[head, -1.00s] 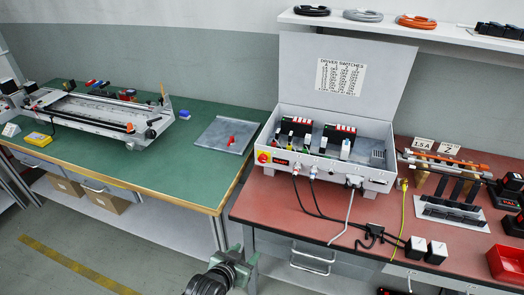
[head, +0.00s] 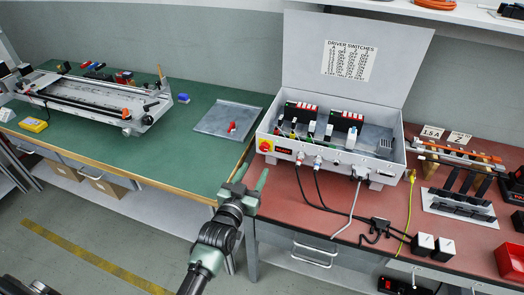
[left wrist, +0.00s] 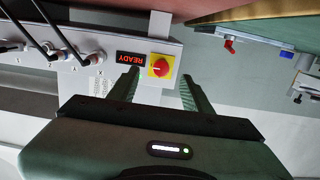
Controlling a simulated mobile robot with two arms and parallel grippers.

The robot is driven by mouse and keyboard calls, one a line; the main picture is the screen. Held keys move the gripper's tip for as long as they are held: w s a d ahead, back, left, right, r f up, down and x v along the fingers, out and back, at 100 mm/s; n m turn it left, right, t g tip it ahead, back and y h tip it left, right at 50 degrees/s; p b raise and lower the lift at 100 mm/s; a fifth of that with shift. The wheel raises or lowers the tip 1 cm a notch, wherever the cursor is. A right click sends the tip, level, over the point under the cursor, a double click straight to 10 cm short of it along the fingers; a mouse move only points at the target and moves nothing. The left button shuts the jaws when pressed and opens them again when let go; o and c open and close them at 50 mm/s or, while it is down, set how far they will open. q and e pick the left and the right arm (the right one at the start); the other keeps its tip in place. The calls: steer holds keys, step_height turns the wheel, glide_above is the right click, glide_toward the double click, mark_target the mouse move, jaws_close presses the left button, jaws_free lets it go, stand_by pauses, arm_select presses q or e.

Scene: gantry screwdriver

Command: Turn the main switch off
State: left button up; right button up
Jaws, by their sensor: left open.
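The main switch (head: 265,146) is a red knob on a yellow plate at the left end of the control box's front face. In the left wrist view the red knob (left wrist: 160,67) shows between my fingers, a little beyond the fingertips. Beside it is a display (left wrist: 131,59) reading READY. The grey control box (head: 335,160) stands with its lid up on the red bench. My left gripper (head: 252,178) is open and empty, below and in front of the switch, apart from it. In the left wrist view, it (left wrist: 158,83) points at the switch.
Cables (head: 320,200) hang from the box front, right of the switch. The green bench (head: 150,160) stands to the left, with a grey plate (head: 228,119) and a red part on it. Black adapters and a tool rack (head: 460,200) sit to the right.

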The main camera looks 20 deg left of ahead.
mark_target(264, 148)
arm_select(q)
steer(key=shift+t, duration=0.3)
steer(key=w, duration=0.5)
steer(key=w+r, duration=0.1)
steer(key=w, duration=0.2)
steer(key=shift+w, duration=0.3)
jaws_close()
